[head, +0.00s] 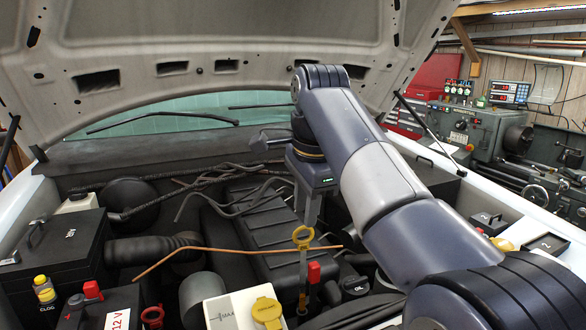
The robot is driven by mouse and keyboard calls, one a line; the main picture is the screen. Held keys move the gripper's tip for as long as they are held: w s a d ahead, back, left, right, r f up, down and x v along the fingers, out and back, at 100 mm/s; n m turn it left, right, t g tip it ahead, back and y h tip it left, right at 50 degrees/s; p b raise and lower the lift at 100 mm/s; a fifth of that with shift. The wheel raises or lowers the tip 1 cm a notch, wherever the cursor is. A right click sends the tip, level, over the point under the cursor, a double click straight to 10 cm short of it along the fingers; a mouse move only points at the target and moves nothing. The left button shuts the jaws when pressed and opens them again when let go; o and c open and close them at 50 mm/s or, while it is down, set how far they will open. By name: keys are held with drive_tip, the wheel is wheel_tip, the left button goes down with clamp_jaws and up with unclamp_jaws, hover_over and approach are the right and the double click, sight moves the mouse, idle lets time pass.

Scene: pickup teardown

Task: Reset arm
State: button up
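My arm reaches in from the lower right over the engine bay. My gripper (309,212) points down above the middle of the engine. Its grey fingers are seen nearly edge-on, so the gap between them does not show clearly. A yellow ring handle (303,237), like a dipstick's, stands upright just under the fingertips. Whether the fingers touch it cannot be told.
The raised hood (230,45) hangs over the bay. A black box (55,245), a red-capped 12 V battery (122,318) and a white reservoir with yellow cap (240,312) crowd the left and front. A thin copper-coloured rod (215,250) crosses the engine. Workshop machines (470,135) stand behind right.

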sight(304, 244)
drive_tip(key=shift+w+a+f, duration=0.1)
drive_tip(key=shift+w+f, duration=0.05)
drive_tip(key=shift+f, duration=0.85)
drive_tip(key=shift+w+f, duration=0.1)
drive_tip(key=shift+f, duration=0.85)
